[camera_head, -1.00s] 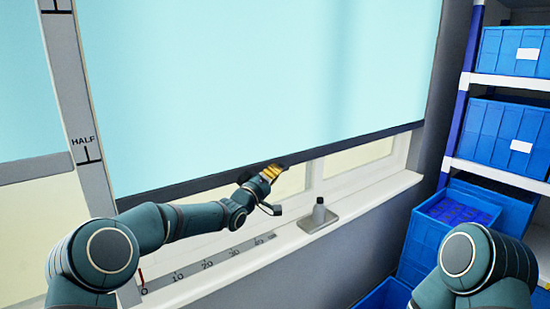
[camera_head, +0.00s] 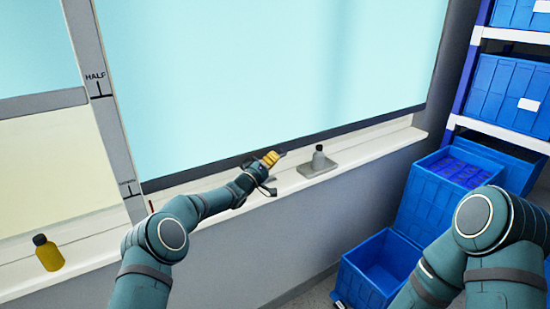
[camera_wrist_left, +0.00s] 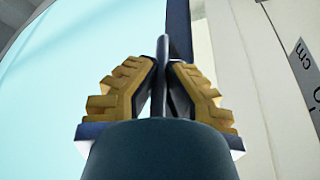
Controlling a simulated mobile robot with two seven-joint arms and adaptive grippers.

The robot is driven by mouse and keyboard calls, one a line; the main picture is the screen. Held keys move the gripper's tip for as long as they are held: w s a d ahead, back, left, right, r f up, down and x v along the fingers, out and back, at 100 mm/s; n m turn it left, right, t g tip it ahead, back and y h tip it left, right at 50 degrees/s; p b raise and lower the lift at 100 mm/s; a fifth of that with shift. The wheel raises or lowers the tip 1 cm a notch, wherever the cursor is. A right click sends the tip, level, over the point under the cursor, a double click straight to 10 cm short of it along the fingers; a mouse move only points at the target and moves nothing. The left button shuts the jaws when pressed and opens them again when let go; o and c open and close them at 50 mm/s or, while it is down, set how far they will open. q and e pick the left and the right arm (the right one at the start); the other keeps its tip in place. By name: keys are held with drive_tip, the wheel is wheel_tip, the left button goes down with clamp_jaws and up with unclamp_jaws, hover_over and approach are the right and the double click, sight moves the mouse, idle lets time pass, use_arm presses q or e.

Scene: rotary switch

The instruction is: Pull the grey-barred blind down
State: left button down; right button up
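The right-hand blind (camera_head: 270,70) is pale blue cloth with a dark slate-grey bottom bar (camera_head: 360,126), now close above the window sill. A second blind at left has a lighter grey bar (camera_head: 40,106) level with the HALF mark (camera_head: 97,80). My right gripper is out of view.
A grey bottle (camera_head: 318,158) stands on a small tray (camera_head: 327,169) on the sill, just right of my left gripper. A yellow bottle (camera_head: 47,254) stands on the sill at left. Blue crates (camera_head: 375,270) and shelving (camera_head: 460,110) fill the right side.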

use_arm(q)
drive_tip(key=shift+a, duration=0.15)
drive_tip(key=c, duration=1)
unclamp_jaws()
drive_tip(key=shift+w+f, duration=0.2)
drive_tip(key=shift+s+r, duration=0.1)
drive_tip(key=shift+s, duration=0.1)
drive_tip(key=v, duration=1.2)
